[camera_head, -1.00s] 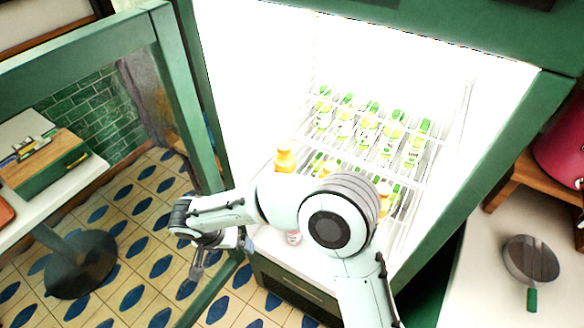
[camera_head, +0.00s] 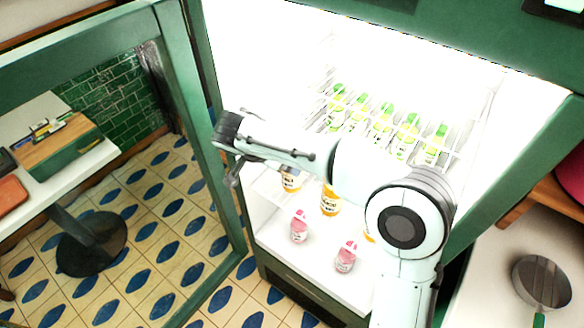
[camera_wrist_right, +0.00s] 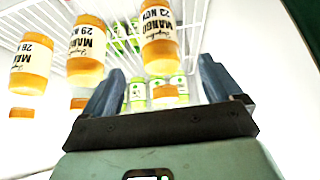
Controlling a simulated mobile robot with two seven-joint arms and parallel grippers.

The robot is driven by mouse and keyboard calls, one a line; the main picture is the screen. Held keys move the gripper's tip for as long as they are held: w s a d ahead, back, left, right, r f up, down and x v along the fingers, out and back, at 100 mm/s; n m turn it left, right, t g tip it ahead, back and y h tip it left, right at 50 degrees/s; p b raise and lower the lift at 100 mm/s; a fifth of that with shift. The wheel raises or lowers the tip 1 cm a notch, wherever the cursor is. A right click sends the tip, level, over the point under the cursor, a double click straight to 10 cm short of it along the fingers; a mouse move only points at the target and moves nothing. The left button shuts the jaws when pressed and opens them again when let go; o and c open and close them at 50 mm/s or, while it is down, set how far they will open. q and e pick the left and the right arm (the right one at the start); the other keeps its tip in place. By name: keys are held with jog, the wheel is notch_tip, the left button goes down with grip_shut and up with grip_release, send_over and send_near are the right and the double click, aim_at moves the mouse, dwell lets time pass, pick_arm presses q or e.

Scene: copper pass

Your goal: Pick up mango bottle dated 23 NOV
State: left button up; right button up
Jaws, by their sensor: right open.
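The mango bottle labelled 23 NOV (camera_wrist_right: 160,38) is at the top of the right wrist view, upside down there, orange with a pale label. My right gripper (camera_wrist_right: 160,80) is open and empty, and the bottle appears beyond its fingertips, apart from them. Two more mango bottles appear left of it, one labelled 29 NOV (camera_wrist_right: 88,48) and one apparently 26 (camera_wrist_right: 31,66). In the head view, orange bottles (camera_head: 330,201) stand in the fridge, partly hidden by my right arm; their dates are unreadable there. My right gripper (camera_head: 232,180) is at the fridge's left side. My left gripper is not in view.
Pink bottles (camera_head: 299,227) stand at the front of the fridge's lower shelf. Green-capped bottles (camera_head: 382,122) stand in a row on a wire rack behind. The open green door frame (camera_head: 205,150) is close to my right gripper.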

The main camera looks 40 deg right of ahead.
send_over(291, 184)
jog(key=w, duration=0.2)
notch_tip(291, 184, down, 4)
jog(key=shift+d+f, duration=0.15)
jog(key=shift+d, duration=0.25)
jog(key=shift+s, duration=0.1)
jog(key=c, duration=1.4)
